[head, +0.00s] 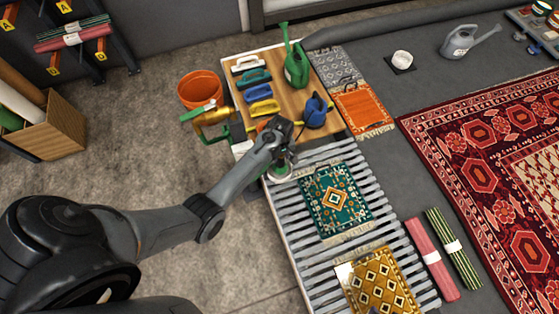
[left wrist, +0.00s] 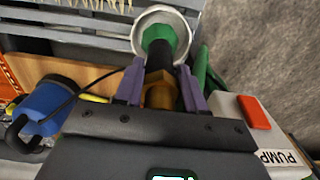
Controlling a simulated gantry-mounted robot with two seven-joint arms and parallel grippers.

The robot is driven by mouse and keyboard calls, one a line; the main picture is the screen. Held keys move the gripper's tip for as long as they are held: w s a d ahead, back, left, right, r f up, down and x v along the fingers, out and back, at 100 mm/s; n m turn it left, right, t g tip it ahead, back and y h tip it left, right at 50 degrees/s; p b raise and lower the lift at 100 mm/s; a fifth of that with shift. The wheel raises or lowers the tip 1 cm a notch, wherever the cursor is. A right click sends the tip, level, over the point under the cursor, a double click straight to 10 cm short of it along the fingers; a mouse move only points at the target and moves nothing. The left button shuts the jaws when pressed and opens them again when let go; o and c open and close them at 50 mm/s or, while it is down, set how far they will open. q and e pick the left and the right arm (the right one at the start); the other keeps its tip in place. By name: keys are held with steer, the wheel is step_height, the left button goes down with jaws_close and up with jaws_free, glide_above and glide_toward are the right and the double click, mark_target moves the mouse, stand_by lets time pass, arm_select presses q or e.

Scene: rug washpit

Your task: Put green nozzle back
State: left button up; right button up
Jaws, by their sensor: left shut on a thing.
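My left gripper (head: 283,150) is over the near end of the wooden board, beside the slatted rack. In the left wrist view its two purple fingers (left wrist: 161,70) are closed around the dark and brass body of the green nozzle (left wrist: 158,38). The nozzle's green end points away from the gripper, in front of a round white cup-like holder (left wrist: 181,20). The holder also shows in the head view (head: 280,176), partly hidden by the gripper. I cannot tell whether the nozzle is inside the holder or just above it. My right gripper is not seen.
A white pump box (left wrist: 236,110) with a red switch is close beside the gripper. An orange bucket (head: 201,89) and brass tap (head: 212,117) are left. Small rugs (head: 335,198) lie on the slats.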

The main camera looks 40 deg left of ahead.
mark_target(280, 160)
arm_select(q)
steer(key=shift+s+a+f, duration=0.1)
steer(key=shift+a+f, duration=0.05)
steer(key=shift+f, duration=0.15)
step_height(280, 160, down, 3)
steer(key=shift+a+r+b, duration=0.1)
steer(key=shift+b, duration=1.05)
steer(key=shift+f, duration=0.55)
steer(key=o, duration=1.1)
steer(key=shift+c, duration=0.2)
